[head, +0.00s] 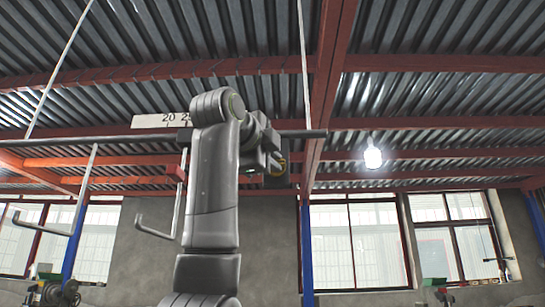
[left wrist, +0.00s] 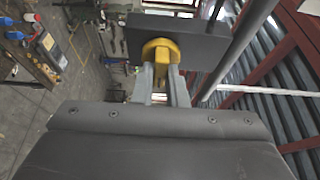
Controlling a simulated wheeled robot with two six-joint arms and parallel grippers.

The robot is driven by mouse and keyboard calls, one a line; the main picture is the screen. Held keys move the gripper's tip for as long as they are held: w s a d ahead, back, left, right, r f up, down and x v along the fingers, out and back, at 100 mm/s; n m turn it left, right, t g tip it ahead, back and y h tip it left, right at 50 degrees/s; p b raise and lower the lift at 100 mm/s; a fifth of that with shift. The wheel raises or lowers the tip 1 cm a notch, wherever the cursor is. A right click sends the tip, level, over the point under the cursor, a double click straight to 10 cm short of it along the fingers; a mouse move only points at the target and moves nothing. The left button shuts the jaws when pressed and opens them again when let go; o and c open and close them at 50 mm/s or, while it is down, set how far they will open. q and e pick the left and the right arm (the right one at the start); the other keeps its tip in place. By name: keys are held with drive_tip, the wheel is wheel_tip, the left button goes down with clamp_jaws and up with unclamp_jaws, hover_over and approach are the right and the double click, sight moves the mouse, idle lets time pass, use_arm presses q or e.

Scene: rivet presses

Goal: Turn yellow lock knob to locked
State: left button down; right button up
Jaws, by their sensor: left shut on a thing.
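The yellow lock knob (left wrist: 160,47) sits on the face of a dark box (left wrist: 205,47) in the left wrist view. My left gripper (left wrist: 162,72) reaches up to it, its two grey fingers shut on the knob's grip from both sides. In the head view a little of the yellow knob (head: 282,165) shows at the dark box, at the end of my left arm. There the arm hides most of the box and the fingers. I cannot make out lock markings. My right gripper is not in view.
Thin pale rods hang nearby, one with a hooked handle (head: 155,232). A lit bulb (head: 373,157) hangs to the right. A bench with tools (left wrist: 28,45) stands far below.

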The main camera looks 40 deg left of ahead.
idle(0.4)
use_arm(q)
drive_tip(key=c, duration=1.5)
unclamp_jaws()
drive_tip(key=shift+o, duration=0.2)
drive_tip(key=s+d+b, duration=0.2)
drive_tip(key=s+b, duration=0.4)
drive_tip(key=s, duration=1.1)
drive_tip(key=shift+d+b, duration=0.3)
drive_tip(key=shift+d, duration=0.1)
